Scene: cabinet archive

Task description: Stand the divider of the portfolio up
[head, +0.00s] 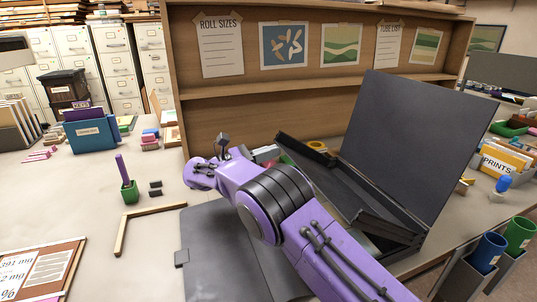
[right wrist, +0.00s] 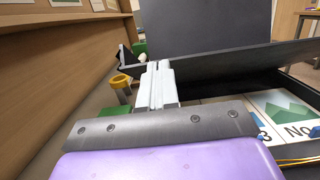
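The dark portfolio lies open on the desk in the head view, with a large grey panel (head: 410,140) standing upright at its back right. A dark thin-walled frame (head: 312,165) rises at a slant in front of that panel; I cannot tell for certain which part is the divider. A flat grey panel (head: 215,245) with a small tab lies on the desk, partly under my right arm. My right gripper (head: 265,153) is at the frame's left end. In the right wrist view its pale fingers (right wrist: 157,80) are together against the dark edge (right wrist: 235,62); a pinched thin edge cannot be made out. My left gripper is out of view.
A wooden shelf unit (head: 225,120) stands behind the portfolio. A yellow tape roll (head: 317,146) sits between them. A green pen cup (head: 130,190) and a wooden corner piece (head: 125,225) are at left. Blue and green tubes (head: 488,252) stand at lower right.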

